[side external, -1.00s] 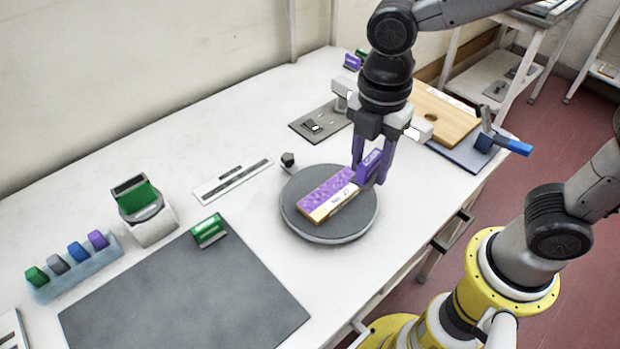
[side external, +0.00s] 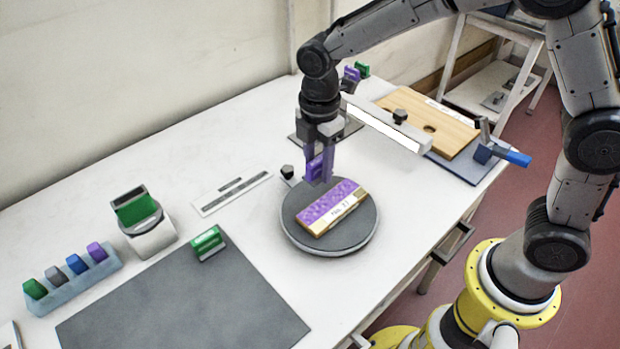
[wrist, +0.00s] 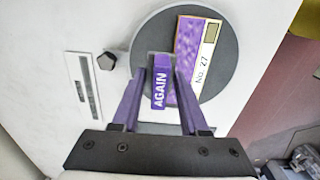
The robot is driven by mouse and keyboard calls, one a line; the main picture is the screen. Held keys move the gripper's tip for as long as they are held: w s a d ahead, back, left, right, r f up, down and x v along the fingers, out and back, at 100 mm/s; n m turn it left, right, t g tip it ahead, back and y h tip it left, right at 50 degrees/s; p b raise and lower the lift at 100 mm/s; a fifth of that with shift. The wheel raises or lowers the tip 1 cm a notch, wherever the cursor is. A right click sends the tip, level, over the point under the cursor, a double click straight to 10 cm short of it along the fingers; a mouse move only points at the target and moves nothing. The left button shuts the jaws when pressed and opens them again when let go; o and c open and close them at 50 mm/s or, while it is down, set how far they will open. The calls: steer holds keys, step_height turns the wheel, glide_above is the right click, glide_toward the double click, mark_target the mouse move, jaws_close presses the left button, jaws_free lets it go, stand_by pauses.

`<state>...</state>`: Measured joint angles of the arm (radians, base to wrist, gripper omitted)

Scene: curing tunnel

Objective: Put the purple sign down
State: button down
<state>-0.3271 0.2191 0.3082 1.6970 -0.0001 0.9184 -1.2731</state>
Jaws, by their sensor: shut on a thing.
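The purple sign (side external: 314,168) is a small block held between the purple fingers of my gripper (side external: 318,178). In the wrist view the sign (wrist: 160,88) reads "AGAIN" and sits between the fingertips. My gripper is shut on it. It is over the back edge of the round grey turntable (side external: 301,240). Whether the sign touches the surface cannot be told. A purple-topped board (side external: 332,206) labelled "No. 27" lies on the turntable, just beside the sign in the wrist view (wrist: 194,62).
A black knob (side external: 287,172) stands at the turntable's back left. A white ruled strip (side external: 232,193), a green stamp-like block (side external: 208,243) and a grey mat (side external: 180,300) lie left. A rack (side external: 75,280) holds several coloured blocks. A wooden board (side external: 440,122) lies at the right.

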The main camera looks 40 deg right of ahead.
mark_target(310, 191)
steer(key=shift+w+a+f, duration=0.2)
steer(key=shift+w+f, duration=0.3)
steer(key=shift+f, duration=0.1)
steer(key=f, duration=0.3)
steer(key=shift+w+a, duration=0.1)
steer(key=shift+w, duration=0.25)
steer(key=shift+f, duration=0.5)
steer(key=shift+f, duration=0.1)
steer(key=c, duration=0.7)
jaws_free()
step_height(310, 191, up, 11)
steer(key=shift+f, duration=0.1)
steer(key=shift+r, duration=0.75)
